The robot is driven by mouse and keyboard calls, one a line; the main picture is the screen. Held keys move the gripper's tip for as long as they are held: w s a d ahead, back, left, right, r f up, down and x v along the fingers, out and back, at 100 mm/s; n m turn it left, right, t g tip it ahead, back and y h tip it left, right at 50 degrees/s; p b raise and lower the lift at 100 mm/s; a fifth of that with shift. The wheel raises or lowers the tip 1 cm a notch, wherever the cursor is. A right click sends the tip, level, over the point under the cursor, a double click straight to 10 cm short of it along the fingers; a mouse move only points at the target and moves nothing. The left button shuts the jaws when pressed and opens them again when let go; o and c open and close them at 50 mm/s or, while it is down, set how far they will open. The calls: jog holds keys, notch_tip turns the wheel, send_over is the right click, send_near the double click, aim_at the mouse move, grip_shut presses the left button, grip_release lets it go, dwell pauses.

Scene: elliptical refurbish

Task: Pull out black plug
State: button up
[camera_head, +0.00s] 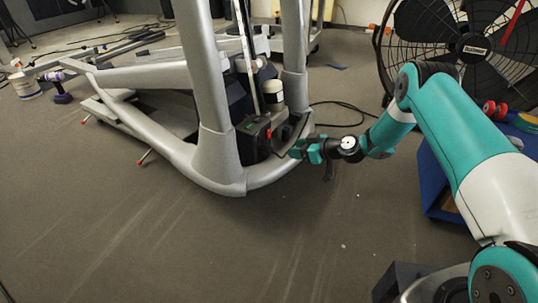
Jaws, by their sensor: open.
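My gripper (299,151) is at the end of my teal and white arm, which reaches in from the right. The gripper is open and points left at the front base of the grey elliptical frame (222,160). Its fingertips are close to a black housing (254,140) with a red part on its right side. I cannot make out the black plug clearly; it is too small or hidden by the housing, the frame or the gripper. A black cable (345,104) lies on the floor behind the gripper.
A large black fan (455,35) stands at the back right, and a blue box (435,190) lies below my arm. The foreground floor is clear.

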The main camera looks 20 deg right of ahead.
aim_at(271, 149)
jog(key=b+x, duration=0.5)
jog(key=x, duration=0.6)
jog(key=shift+s+d+f, duration=0.1)
jog(key=shift+s+f, duration=0.05)
jog(key=shift+f, duration=0.05)
jog(key=shift+w+a+f+b, duration=0.1)
jog(key=shift+w+a+b, duration=0.25)
jog(key=shift+w+a, duration=0.15)
jog(key=shift+c, duration=0.4)
grip_shut()
jog(key=shift+s+d+p, duration=0.6)
jog(key=shift+s+d, duration=0.25)
jog(key=shift+d, duration=0.15)
jog(key=shift+a, duration=0.2)
jog(key=shift+o, duration=0.4)
grip_release()
jog(key=shift+d, duration=0.1)
jog(key=shift+s, duration=0.1)
